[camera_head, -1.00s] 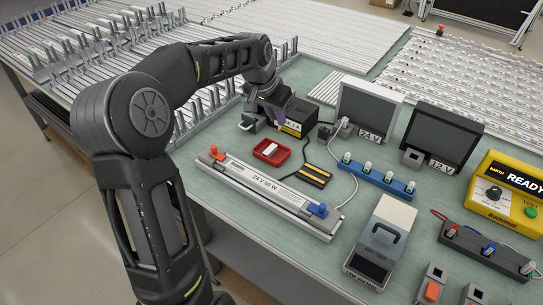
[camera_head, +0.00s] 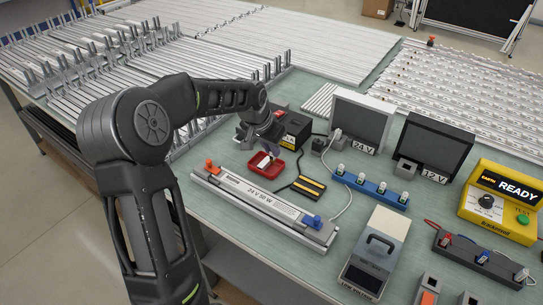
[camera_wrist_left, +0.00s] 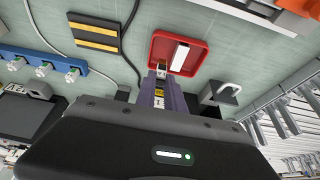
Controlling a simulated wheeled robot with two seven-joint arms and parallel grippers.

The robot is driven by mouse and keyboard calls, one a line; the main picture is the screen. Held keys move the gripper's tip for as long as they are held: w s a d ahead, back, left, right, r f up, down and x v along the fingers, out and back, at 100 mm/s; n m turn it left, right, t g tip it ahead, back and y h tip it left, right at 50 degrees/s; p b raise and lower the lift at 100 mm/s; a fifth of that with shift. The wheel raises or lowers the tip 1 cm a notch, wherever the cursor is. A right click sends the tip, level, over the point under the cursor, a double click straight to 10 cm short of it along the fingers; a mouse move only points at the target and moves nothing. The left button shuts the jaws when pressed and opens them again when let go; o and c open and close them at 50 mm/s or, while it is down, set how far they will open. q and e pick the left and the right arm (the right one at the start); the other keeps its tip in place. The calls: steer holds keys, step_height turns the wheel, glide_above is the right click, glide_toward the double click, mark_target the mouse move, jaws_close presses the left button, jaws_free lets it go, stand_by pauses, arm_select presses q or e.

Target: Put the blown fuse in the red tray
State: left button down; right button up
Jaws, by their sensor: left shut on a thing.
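The red tray (camera_head: 269,177) lies on the green bench top, with a white strip inside it. It also shows in the left wrist view (camera_wrist_left: 204,52). My left gripper (camera_head: 268,154) is over the tray's back part, pointing down. In the left wrist view its purple fingers (camera_wrist_left: 160,84) are shut on a small fuse (camera_wrist_left: 161,69) with metal and a dark part showing. The fuse's end overlaps the tray's near left corner in that view. Its height above the tray floor is hard to tell. My right gripper is not in view.
A black box (camera_head: 294,127) stands just behind the tray. A black-and-yellow block (camera_head: 308,187) lies to its right, a long 24 V 50 W fixture (camera_head: 265,205) in front. A blue holder strip (camera_head: 372,187) with several clips is farther right.

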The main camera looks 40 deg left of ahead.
mark_target(271, 156)
arm_select(q)
steer(key=shift+f, duration=1.65)
steer(key=shift+f, duration=0.15)
steer(key=c, duration=1.4)
jaws_free()
steer(key=shift+c, duration=0.2)
steer(key=shift+r, duration=0.2)
steer(key=b+v, duration=0.1)
steer(key=v, duration=1.1)
